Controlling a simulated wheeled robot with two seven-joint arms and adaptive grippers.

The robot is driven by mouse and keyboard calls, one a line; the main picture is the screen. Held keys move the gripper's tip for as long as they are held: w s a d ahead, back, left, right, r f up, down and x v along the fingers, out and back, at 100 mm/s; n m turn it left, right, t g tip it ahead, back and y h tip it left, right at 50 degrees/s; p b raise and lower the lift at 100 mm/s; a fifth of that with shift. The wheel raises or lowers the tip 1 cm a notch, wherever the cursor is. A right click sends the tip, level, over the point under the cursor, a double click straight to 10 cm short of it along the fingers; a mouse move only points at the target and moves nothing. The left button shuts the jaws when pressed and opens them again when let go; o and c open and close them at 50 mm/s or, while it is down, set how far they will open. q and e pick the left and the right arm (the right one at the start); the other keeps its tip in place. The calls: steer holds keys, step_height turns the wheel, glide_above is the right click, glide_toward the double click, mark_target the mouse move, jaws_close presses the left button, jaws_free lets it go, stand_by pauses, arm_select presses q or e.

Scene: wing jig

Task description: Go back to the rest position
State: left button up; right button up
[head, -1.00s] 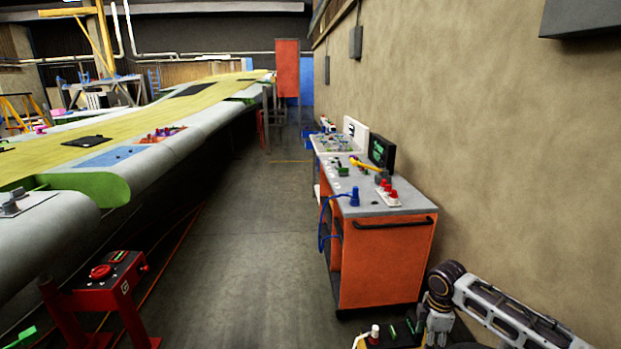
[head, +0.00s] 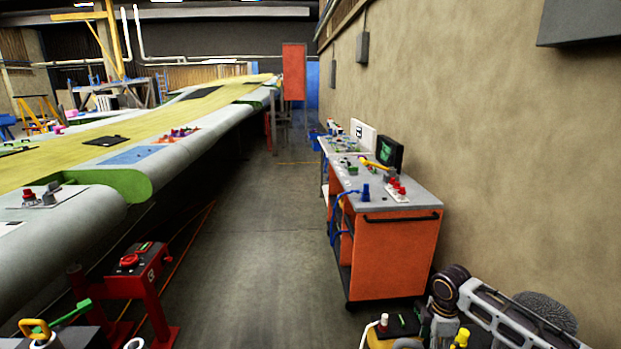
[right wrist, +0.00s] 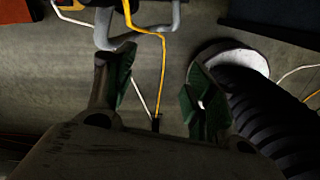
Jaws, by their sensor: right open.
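My right arm comes in at the lower right of the head view, its lower part cut off by the bottom edge. The right wrist view shows my right gripper (right wrist: 160,78) open, its two green-padded fingers apart with nothing between them. Grey floor, a yellow cable (right wrist: 161,70) and a white cable show beyond the fingers. My left gripper is not in the head view.
An orange cart (head: 395,258) with tools on its grey top stands along the right wall. A long wing (head: 160,165) lies on the left, with a red control stand (head: 135,272) before it. The grey aisle floor (head: 250,240) between them is clear.

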steer(key=s+a+f+m+t+y, duration=0.3)
steer(key=s+a+m, duration=0.4)
steer(key=s+a, duration=1.1)
steer(key=s+d+r+m+h, duration=0.1)
steer(key=s+d+m+h, duration=0.2)
steer(key=s+d+m, duration=0.35)
step_height(320, 180, down, 32)
steer(key=s, duration=0.2)
steer(key=s+d+f+g, duration=0.2)
steer(key=s+d+f, duration=0.1)
steer(key=s+f, duration=1.8)
steer(key=shift+s+d, duration=0.2)
steer(key=shift+s, duration=0.45)
